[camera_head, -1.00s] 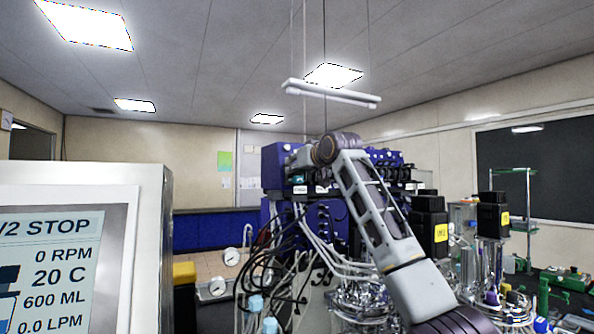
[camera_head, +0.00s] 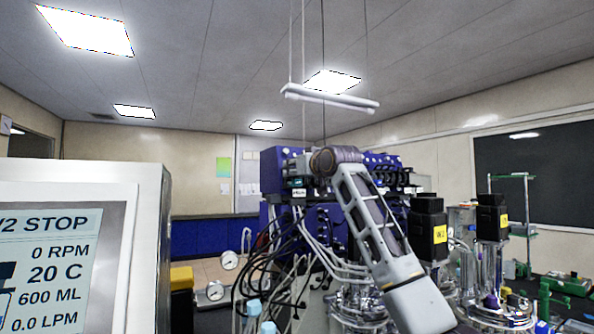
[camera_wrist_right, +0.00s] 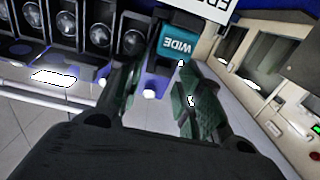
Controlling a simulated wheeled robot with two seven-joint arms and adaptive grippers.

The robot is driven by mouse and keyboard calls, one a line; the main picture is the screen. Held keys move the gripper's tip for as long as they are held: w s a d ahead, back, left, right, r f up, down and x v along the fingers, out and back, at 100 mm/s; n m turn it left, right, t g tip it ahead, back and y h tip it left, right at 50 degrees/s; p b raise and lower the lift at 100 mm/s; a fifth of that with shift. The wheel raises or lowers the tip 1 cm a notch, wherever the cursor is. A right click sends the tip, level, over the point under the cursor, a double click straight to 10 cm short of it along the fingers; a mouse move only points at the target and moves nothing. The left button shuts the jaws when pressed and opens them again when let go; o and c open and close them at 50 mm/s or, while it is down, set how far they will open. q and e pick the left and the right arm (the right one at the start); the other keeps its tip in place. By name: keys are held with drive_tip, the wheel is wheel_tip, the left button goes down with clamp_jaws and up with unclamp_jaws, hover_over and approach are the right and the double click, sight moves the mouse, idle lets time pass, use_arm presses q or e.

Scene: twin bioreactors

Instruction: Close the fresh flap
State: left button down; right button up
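In the right wrist view my right gripper (camera_wrist_right: 158,78) has its two dark green fingers apart, on either side of a blue upright part (camera_wrist_right: 157,78). I cannot tell whether the fingers touch it. Just beyond the fingertips is a teal block marked WIDE (camera_wrist_right: 179,46), with a white label (camera_wrist_right: 205,8) cut off by the frame; its upside-down letters look like the start of FRESH. In the head view the teal part (camera_head: 298,183) sits small on the blue bioreactor unit (camera_head: 275,175), beside my right wrist. I cannot make out the flap's position. My left gripper is out of view.
A large screen (camera_head: 50,265) reading STOP stands close at left. Dark cables (camera_head: 265,265) hang in front of the unit. Glass vessels (camera_head: 465,265) with black motors (camera_head: 428,225) stand at right.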

drive_tip(key=shift+s+d, duration=0.1)
drive_tip(key=shift+s, duration=0.05)
drive_tip(key=v, duration=1.1)
drive_tip(key=shift+s+d, duration=0.15)
drive_tip(key=shift+s, duration=0.15)
idle(0.5)
idle(0.6)
